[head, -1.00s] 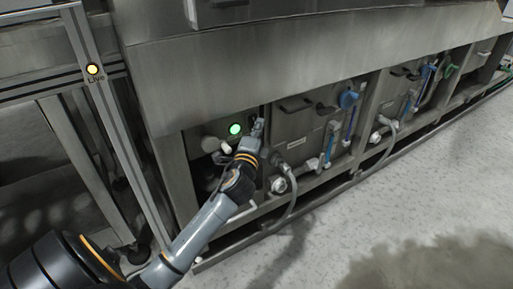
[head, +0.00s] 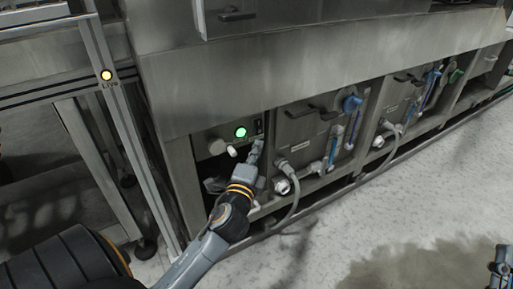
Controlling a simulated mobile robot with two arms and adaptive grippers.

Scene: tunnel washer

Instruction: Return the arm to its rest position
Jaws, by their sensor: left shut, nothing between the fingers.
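My left arm comes in from the lower left. Its gripper (head: 256,150) is shut and empty, in front of the washer's lower panel (head: 215,133), just below and right of a lit green button (head: 240,132). I cannot tell whether the fingertips touch the panel. Part of my right gripper (head: 502,262) shows at the lower right edge over the floor; its fingers are too cut off to judge.
The washer (head: 300,80) has hoses, blue valves (head: 351,103) and handles along its lower bays. The pale floor (head: 430,190) at right is clear.

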